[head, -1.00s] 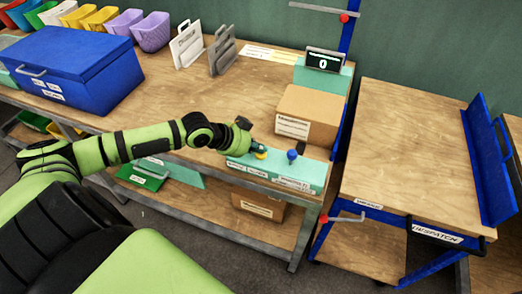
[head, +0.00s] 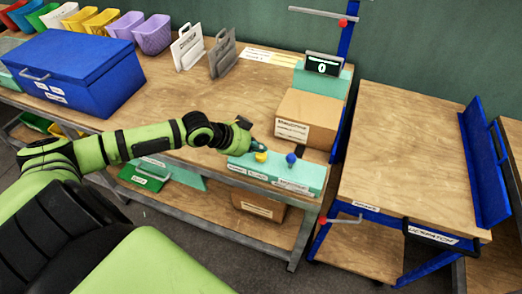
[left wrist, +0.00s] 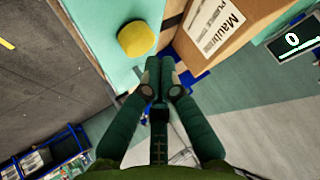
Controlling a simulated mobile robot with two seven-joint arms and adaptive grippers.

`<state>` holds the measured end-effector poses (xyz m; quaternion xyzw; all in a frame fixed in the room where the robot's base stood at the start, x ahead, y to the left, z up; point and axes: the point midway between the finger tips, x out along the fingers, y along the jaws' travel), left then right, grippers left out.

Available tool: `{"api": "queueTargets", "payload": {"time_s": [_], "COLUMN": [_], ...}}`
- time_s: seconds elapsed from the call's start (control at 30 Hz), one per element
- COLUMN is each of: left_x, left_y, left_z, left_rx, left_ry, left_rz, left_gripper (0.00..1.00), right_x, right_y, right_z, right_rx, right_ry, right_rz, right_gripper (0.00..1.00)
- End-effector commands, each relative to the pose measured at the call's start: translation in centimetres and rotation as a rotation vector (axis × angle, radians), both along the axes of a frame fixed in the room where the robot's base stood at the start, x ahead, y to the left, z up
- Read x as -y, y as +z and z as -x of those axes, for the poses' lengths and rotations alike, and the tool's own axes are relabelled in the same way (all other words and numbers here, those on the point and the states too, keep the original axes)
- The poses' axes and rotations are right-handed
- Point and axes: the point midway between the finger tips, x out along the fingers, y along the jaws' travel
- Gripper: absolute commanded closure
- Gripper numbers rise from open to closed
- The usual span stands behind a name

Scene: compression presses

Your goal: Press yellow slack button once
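The yellow button (head: 261,157) stands on the teal control panel (head: 262,172) at the table's front edge. A blue knob (head: 291,159) is to its right on the panel. My left gripper (head: 256,146) is just behind the yellow button in the head view. In the left wrist view the yellow button (left wrist: 136,39) shows whole on the teal panel (left wrist: 95,20), up and left of the fingertips. The left gripper's fingers (left wrist: 159,72) are together and empty, with no visible contact with the button. My right gripper is not in view.
A cardboard box (head: 306,118) stands behind the panel, below a black display (head: 323,65) reading 0. A blue toolbox (head: 75,68) is on the left of the bench. A wooden-topped table (head: 405,150) stands to the right.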

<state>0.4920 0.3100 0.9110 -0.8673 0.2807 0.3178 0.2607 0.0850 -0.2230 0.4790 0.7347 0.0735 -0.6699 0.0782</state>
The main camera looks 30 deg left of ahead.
Motion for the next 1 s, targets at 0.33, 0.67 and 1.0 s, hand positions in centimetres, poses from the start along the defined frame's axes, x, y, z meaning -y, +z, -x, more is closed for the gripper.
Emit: {"api": "queueTargets", "payload": {"time_s": [0.33, 0.67, 1.0], "left_x": [0.0, 0.0, 0.0], "left_y": [0.3, 3.3, 5.2], "left_z": [0.0, 0.0, 0.0], "left_rx": [0.002, 0.002, 0.001], "left_ry": [0.000, 0.000, 0.000], "left_rz": [0.000, 0.000, -0.001], "left_gripper": [1.00, 1.00, 1.00], "right_x": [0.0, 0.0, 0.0], "right_y": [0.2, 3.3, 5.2], "right_z": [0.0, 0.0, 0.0], "right_rx": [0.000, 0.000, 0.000], "right_ry": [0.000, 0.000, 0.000], "right_rz": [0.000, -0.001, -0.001], "right_gripper": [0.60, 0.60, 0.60]}}
